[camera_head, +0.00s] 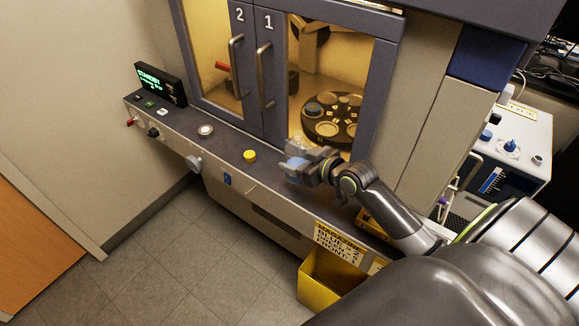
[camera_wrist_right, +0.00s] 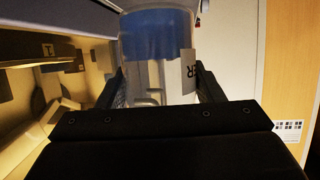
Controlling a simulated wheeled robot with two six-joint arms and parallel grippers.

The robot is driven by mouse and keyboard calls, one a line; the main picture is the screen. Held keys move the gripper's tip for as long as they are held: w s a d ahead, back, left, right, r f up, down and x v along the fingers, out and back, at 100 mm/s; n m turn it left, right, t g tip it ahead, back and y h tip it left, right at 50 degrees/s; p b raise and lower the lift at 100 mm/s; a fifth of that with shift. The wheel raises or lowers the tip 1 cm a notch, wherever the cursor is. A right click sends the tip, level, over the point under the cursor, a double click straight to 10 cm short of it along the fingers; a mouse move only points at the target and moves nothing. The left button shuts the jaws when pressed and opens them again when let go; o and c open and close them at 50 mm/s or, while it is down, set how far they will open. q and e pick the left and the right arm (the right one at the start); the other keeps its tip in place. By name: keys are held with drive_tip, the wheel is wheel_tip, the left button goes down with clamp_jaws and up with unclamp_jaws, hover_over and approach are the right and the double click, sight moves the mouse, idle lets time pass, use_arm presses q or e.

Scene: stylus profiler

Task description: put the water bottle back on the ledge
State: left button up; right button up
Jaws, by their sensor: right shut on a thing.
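The water bottle (camera_wrist_right: 160,62) is clear with a blue band and a white label with dark letters, and it stands between the two fingers of my right gripper in the right wrist view. My right gripper (camera_head: 296,166) is shut on the bottle at the ledge in the head view, where only a little of the bottle shows. The ledge (camera_head: 222,158) is the grey shelf along the front of the machine. I cannot tell whether the bottle touches it. My left gripper is not in view.
A yellow button (camera_head: 249,156), a white round button (camera_head: 205,130) and a display box (camera_head: 160,84) are on the ledge to the left. The machine's doors (camera_head: 258,75) rise behind it. A yellow bin (camera_head: 328,280) stands below. The floor at the left is clear.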

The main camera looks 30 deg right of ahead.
wheel_tip(320, 180, down, 4)
drive_tip(key=shift+w, duration=0.1)
drive_tip(key=shift+f, duration=0.25)
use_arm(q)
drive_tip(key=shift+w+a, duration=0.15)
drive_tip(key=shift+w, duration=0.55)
use_arm(e)
drive_tip(key=shift+f, duration=0.15)
drive_tip(key=o, duration=1.7)
drive_tip(key=shift+c, duration=0.2)
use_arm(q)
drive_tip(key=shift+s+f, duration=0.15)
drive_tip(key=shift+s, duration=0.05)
